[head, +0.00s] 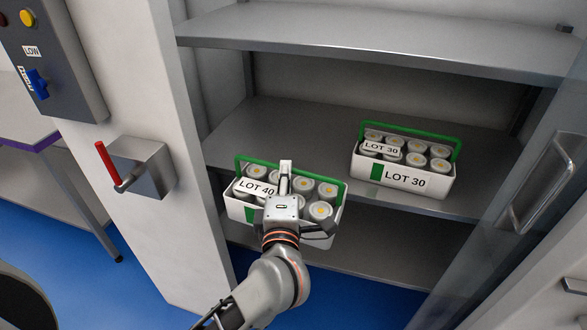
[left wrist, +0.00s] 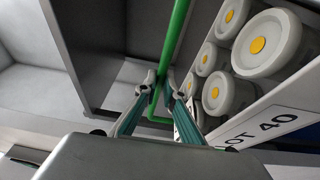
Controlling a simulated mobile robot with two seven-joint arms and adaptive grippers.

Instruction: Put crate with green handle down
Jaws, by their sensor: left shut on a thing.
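The white crate labelled LOT 40 (head: 236,210), with a green handle, holds several white tubs with yellow dots. It is at the front edge of the middle shelf (head: 285,125), partly overhanging it in the head view. I cannot tell whether its base touches the shelf. My left gripper (head: 285,172) reaches over it from the front. In the left wrist view my left fingers (left wrist: 161,88) are shut on the green handle (left wrist: 179,35), with tubs and the LOT 40 label to the right. My right gripper is not in view.
A second white crate with a green handle, LOT 30 (head: 437,191), stands on the same shelf to the right. Bare shelf lies between and behind the crates. An upper shelf (head: 380,38) hangs above. A glass door (head: 530,190) stands right; a red-handled latch (head: 140,168) is left.

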